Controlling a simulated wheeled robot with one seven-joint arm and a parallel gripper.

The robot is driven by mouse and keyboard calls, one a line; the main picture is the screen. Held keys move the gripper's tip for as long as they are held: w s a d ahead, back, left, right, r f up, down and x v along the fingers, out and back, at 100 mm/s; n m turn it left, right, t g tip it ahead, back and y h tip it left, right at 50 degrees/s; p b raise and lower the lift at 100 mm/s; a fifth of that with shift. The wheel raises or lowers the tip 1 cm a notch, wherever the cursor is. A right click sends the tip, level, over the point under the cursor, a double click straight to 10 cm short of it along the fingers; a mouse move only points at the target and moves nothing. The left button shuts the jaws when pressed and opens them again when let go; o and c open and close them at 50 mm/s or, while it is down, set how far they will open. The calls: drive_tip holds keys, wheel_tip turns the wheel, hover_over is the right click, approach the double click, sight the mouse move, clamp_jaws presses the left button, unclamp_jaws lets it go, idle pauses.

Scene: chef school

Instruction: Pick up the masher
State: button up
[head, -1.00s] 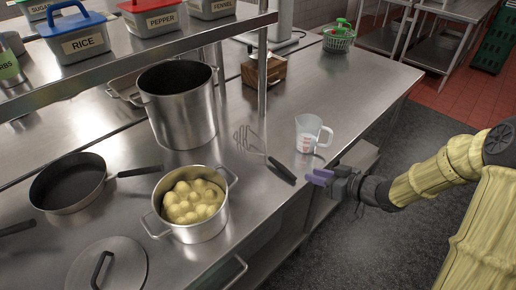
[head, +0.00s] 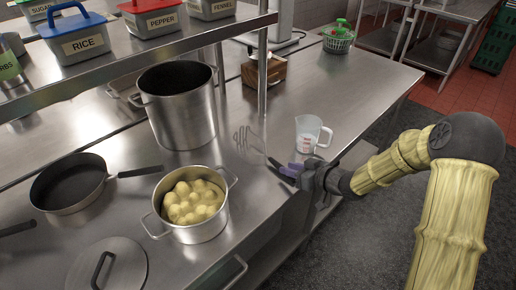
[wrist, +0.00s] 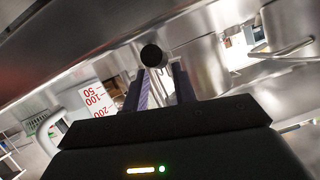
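The masher (head: 247,139) lies on the steel counter, its wire head pointing away from me and its dark handle toward the front edge. In the head view, my gripper (head: 284,171) is at the handle end, over the counter's front edge, and hides part of the handle. In the wrist view, the round black end of the masher's handle (wrist: 152,56) shows just ahead of my gripper (wrist: 162,78), near the gap between its two purple-grey fingers. The fingers are apart. I cannot tell whether they touch the handle.
A clear measuring cup (head: 310,133) stands just right of the masher and close to my gripper. A pot of potatoes (head: 199,229) stands to the left, a tall pot (head: 183,117) behind it. A shelf post (head: 262,75) rises behind the masher.

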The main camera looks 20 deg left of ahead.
sight(280, 165)
drive_tip(key=x, duration=0.4)
drive_tip(key=shift+w+a+p, duration=0.1)
drive_tip(key=shift+a+p, duration=0.2)
drive_tip(key=shift+a, duration=0.05)
clamp_jaws()
